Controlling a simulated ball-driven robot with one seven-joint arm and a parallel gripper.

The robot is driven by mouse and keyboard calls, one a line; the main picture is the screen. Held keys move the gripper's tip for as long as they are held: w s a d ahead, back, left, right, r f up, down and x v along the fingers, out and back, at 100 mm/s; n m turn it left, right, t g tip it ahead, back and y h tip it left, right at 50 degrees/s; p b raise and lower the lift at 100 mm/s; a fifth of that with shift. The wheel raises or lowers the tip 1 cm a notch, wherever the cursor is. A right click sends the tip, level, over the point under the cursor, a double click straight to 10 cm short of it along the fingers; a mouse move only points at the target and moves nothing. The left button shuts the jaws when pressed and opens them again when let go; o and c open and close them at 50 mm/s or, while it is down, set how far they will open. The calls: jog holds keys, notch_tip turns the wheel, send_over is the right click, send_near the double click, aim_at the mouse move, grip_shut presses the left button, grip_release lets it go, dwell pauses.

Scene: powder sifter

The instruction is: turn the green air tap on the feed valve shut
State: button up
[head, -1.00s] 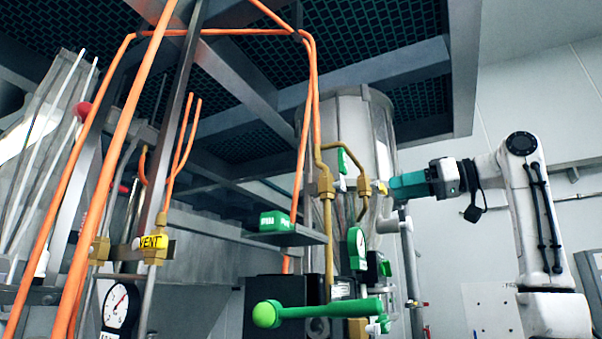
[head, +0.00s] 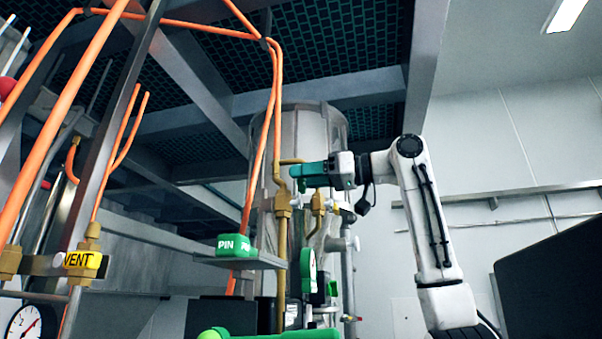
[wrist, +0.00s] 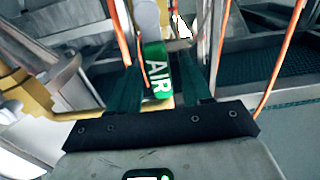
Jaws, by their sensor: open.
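The green air tap handle (wrist: 158,80), marked AIR in white, shows in the wrist view between the two teal fingers of my gripper (wrist: 160,70). The fingers stand open on either side of it, with a gap visible at least on the right; contact on the left is unclear. In the head view my gripper (head: 297,171) points left in front of the clear vessel, just above the brass fittings of the feed valve (head: 318,203). It hides the tap handle there.
Orange hoses (head: 272,110) and a brass pipe (head: 283,225) run close to my gripper's left. A green PIN block (head: 233,245) sits on a ledge lower left, near a yellow VENT tag (head: 82,260). A dark panel (head: 555,285) stands at right.

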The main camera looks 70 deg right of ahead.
jog(key=shift+w, duration=0.6)
grip_shut()
